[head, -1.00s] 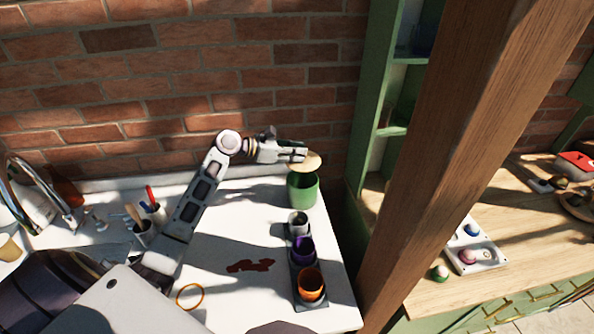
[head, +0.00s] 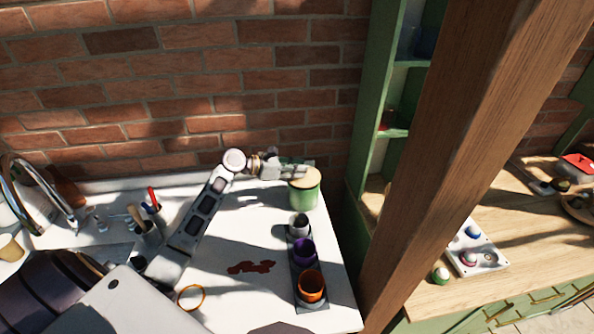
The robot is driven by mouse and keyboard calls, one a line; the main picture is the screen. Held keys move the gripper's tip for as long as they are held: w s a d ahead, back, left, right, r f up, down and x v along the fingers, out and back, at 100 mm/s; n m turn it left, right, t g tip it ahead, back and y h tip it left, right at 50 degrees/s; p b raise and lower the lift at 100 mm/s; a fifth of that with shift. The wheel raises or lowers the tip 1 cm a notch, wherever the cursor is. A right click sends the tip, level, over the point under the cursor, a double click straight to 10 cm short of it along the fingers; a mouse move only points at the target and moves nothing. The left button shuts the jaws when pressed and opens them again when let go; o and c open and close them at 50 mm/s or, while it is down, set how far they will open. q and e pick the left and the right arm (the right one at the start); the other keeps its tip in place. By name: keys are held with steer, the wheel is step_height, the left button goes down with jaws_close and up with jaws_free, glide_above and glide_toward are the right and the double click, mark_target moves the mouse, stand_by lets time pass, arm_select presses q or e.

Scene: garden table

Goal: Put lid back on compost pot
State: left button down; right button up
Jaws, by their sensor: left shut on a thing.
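The green compost pot (head: 304,197) stands upright at the back right of the white table. The round wooden lid (head: 306,178) is at the pot's mouth and covers it from this view. Whether it is fully seated all round I cannot tell. My left gripper (head: 295,171) reaches in from the left and is shut at the lid's upper side, holding it. The fingers hide part of the lid's back left edge. My right gripper is not in view.
A dark tray with a white cup (head: 299,226), a purple cup (head: 303,251) and an orange cup (head: 311,286) stands in front of the pot. A red-brown stain (head: 251,267) and an orange ring (head: 191,297) lie left. A wooden post (head: 450,150) rises right of the table.

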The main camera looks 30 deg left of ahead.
arm_select(q)
steer(key=shift+f, duration=0.45)
steer(key=shift+f, duration=0.3)
steer(key=c, duration=1.3)
jaws_free()
steer(key=shift+r, duration=0.2)
steer(key=shift+r, duration=0.1)
steer(key=b+v, duration=0.1)
steer(key=v, duration=1.1)
